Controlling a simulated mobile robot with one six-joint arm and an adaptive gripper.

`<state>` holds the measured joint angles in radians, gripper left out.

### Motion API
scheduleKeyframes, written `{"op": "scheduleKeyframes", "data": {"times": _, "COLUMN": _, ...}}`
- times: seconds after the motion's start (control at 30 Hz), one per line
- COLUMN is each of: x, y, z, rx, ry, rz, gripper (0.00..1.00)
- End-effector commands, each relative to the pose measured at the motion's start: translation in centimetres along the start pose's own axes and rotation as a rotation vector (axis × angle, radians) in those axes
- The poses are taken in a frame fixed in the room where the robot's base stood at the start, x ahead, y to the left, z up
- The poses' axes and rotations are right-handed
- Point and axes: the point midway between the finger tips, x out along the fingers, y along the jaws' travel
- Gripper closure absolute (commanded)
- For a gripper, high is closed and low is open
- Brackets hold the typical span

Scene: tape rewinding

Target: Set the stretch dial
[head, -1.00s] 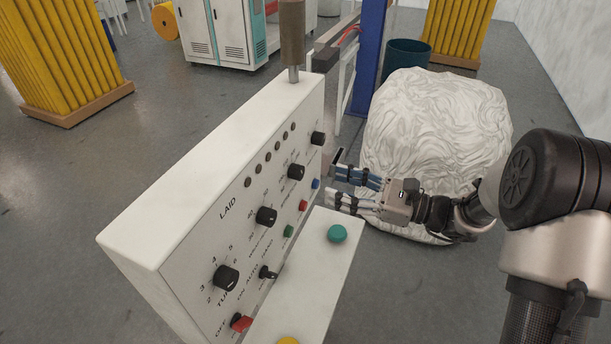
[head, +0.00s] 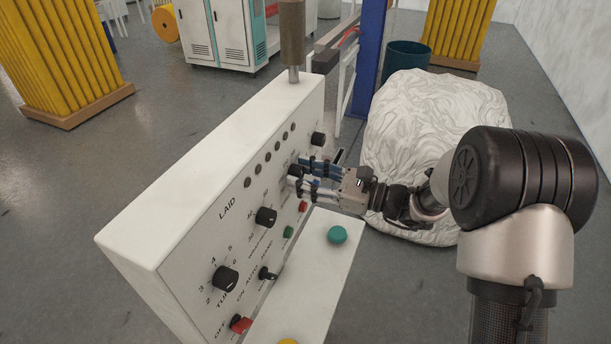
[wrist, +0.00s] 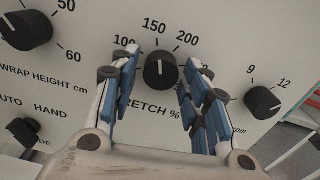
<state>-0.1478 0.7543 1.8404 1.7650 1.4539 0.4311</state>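The stretch dial (wrist: 160,71) is a black round knob on the white panel, above the "STRETCH %" label. Its white mark points up, close to the 150 in the wrist view. My gripper (head: 298,171) is at the panel face in the head view, its fingers hiding most of that dial. In the wrist view my gripper is open, with one blue-padded finger to the left of the dial and one to the right. The fingertips appear level with the knob, with gaps on both sides; I cannot tell whether either touches.
The wrap height dial (wrist: 25,30) is left of the stretch dial, and another black dial (wrist: 262,102) is right. Below the dials are a green button (head: 288,232) and a red button (head: 303,207). A white ledge (head: 318,262) with a teal button (head: 337,235) juts out below.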

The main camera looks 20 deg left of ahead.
Motion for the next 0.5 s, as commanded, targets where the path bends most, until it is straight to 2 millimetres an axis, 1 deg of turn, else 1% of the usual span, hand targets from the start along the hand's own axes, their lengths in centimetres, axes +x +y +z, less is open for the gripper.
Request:
{"op": "scheduleKeyframes", "data": {"times": 0.03, "x": -0.01, "y": 0.00, "z": 0.00, "rx": 0.000, "ry": 0.000, "rz": 0.000, "gripper": 0.64}}
{"op": "scheduleKeyframes", "data": {"times": 0.07, "x": -0.01, "y": 0.00, "z": 0.00, "rx": 0.000, "ry": 0.000, "rz": 0.000, "gripper": 0.66}}
{"op": "scheduleKeyframes", "data": {"times": 0.5, "x": -0.02, "y": 0.01, "z": 0.00, "rx": 0.000, "ry": 0.000, "rz": 0.000, "gripper": 0.95}}
